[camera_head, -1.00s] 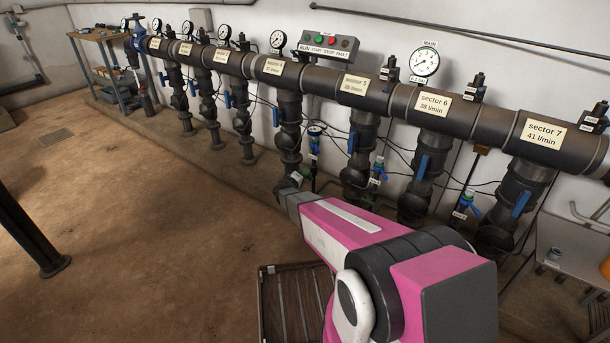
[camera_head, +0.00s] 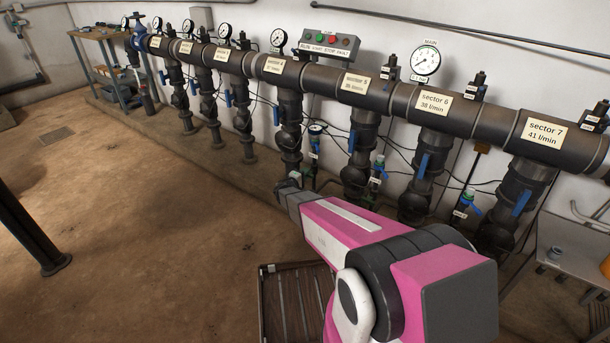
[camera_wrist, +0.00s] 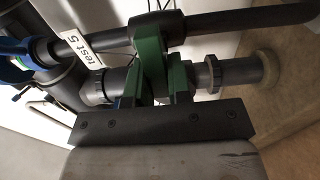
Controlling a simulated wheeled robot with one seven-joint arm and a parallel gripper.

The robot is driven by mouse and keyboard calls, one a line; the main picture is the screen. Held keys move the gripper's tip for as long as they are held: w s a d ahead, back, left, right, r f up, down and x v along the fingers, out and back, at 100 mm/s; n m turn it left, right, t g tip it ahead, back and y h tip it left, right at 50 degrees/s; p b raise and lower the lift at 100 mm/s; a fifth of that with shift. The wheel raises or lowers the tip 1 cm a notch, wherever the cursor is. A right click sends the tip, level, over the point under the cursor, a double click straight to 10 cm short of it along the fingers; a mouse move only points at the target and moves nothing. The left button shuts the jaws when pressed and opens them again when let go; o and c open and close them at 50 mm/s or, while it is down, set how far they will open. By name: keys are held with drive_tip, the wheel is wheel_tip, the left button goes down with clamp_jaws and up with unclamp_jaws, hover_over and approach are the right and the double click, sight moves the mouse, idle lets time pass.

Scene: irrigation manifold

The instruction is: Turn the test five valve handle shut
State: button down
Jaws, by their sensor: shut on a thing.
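The white "test 5" tag (camera_wrist: 86,50) hangs beside a grey pipe fitting in the wrist view. Green parts of the test five valve handle (camera_wrist: 152,52) stand at the middle of that view, between grey pipe unions. My gripper (camera_head: 287,192) is low by the foot of the sector 4 pipe in the head view. In the wrist view its dark bolted front (camera_wrist: 160,122) is right against the green parts. It is shut on the handle. The exact finger contact is hard to make out, and my gripper hides the valve in the head view.
A grey manifold (camera_head: 395,98) runs along the wall with several downpipes, blue levers and gauges. Thin cables hang between the pipes. A slatted crate (camera_head: 296,300) stands on the floor below my arm. A dark post (camera_head: 28,232) is at left. The floor at left is mostly clear.

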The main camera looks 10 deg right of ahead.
drive_tip(key=c, duration=1.1)
unclamp_jaws()
drive_tip(key=shift+a, duration=0.1)
drive_tip(key=v, duration=1)
drive_tip(key=shift+s+a, duration=0.2)
drive_tip(key=shift+s, duration=0.1)
drive_tip(key=s+d+r+m+g+y, duration=0.2)
drive_tip(key=s+d+r+m+g, duration=0.1)
drive_tip(key=s+d+g, duration=0.3)
drive_tip(key=s+d+r+m+g+y, duration=0.1)
drive_tip(key=s+d+r+m+g, duration=0.25)
drive_tip(key=s+d, duration=0.4)
drive_tip(key=s+a+r+m+g+y, duration=0.1)
drive_tip(key=s+r+y, duration=0.1)
drive_tip(key=s+y, duration=0.1)
drive_tip(key=s+a+r+g+y, duration=0.1)
drive_tip(key=s+a+r+y, duration=0.1)
drive_tip(key=s, duration=0.3)
drive_tip(key=s+a+r+m+g+y, duration=0.1)
drive_tip(key=s+a+r+y, duration=0.1)
drive_tip(key=s+r+y, duration=0.1)
drive_tip(key=shift+s+a+m+y, duration=0.15)
drive_tip(key=shift+s+m+y, duration=0.2)
drive_tip(key=shift+s+y, duration=0.6)
